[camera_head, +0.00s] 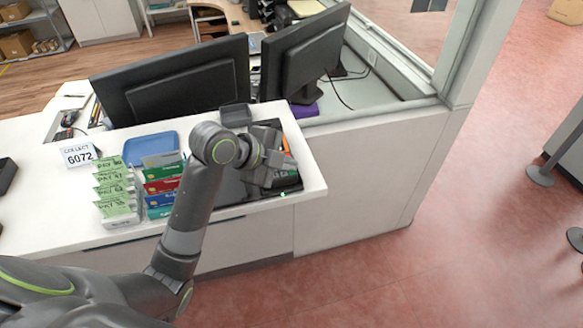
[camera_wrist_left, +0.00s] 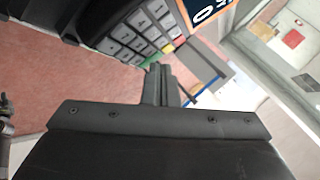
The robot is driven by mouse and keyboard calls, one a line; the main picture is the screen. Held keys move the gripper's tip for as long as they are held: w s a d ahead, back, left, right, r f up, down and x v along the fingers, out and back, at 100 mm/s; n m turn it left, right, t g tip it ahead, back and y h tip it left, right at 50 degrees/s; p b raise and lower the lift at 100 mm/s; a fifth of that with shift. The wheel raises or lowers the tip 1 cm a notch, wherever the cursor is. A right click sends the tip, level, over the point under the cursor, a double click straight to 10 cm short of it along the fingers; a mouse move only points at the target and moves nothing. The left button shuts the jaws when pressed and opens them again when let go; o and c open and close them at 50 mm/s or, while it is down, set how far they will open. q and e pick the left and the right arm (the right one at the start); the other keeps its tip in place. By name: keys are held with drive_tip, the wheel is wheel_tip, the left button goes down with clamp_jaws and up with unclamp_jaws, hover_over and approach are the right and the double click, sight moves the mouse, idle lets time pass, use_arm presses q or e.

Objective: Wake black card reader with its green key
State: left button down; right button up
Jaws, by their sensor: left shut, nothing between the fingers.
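The black card reader shows in the left wrist view, with a keypad of grey keys (camera_wrist_left: 140,30) and a dark display (camera_wrist_left: 205,9) edged in orange with white characters. Its green key (camera_wrist_left: 179,41) is at the end of a key row, by a yellow key (camera_wrist_left: 168,48). My left gripper (camera_wrist_left: 159,70) is shut and empty, its tips close to the coloured keys; I cannot tell whether they touch. In the head view my left gripper (camera_head: 282,170) is over the counter's right end and hides most of the reader. My right gripper is not in view.
The white counter (camera_head: 312,178) carries card racks (camera_head: 116,193), a blue tray (camera_head: 150,146), a small grey box (camera_head: 235,115) and a sign reading "COLLECT 6072" (camera_head: 78,154). Two black monitors (camera_head: 180,80) stand behind. The red floor to the right is mostly open.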

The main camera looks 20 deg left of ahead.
use_arm(q)
drive_tip(key=shift+s+d+r+p, duration=0.1)
drive_tip(key=shift+s+r+p, duration=0.05)
drive_tip(key=shift+r+p, duration=0.45)
drive_tip(key=r+p, duration=0.3)
drive_tip(key=s+r+p, duration=0.1)
drive_tip(key=r, duration=0.1)
drive_tip(key=shift+d, duration=0.3)
drive_tip(key=shift+w, duration=0.1)
drive_tip(key=shift+a+f, duration=0.1)
